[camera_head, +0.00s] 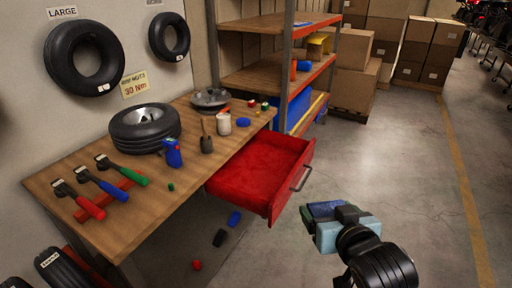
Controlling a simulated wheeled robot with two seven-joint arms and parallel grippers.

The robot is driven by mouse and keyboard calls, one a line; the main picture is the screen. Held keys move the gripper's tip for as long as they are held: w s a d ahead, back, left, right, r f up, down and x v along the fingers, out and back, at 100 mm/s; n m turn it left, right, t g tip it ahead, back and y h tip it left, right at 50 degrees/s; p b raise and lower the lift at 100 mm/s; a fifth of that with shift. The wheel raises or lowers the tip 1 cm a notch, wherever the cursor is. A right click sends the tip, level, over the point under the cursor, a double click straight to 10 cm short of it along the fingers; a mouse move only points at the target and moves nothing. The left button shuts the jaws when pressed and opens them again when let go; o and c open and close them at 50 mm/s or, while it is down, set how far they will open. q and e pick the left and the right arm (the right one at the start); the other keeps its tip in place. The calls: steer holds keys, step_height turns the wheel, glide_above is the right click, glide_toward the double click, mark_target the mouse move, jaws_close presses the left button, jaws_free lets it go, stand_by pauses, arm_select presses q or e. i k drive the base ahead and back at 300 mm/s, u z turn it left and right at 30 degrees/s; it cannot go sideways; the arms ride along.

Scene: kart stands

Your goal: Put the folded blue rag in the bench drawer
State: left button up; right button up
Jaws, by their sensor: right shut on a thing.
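The bench drawer (248,182) is red and pulled out from under the right end of the bench, and its visible floor is bare. Its handle (301,179) faces right. My right gripper (332,213) is to the right of the drawer front and apart from it, in front of the grey floor. It is shut on the folded blue rag (320,207), a dark blue piece partly hidden by the gripper. My left gripper is not in view.
Small items, including a blue one (234,218), lie on the floor below.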

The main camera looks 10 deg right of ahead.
mark_target(265, 174)
steer(key=z, duration=0.1)
steer(key=i, duration=0.9)
steer(key=u, duration=1.75)
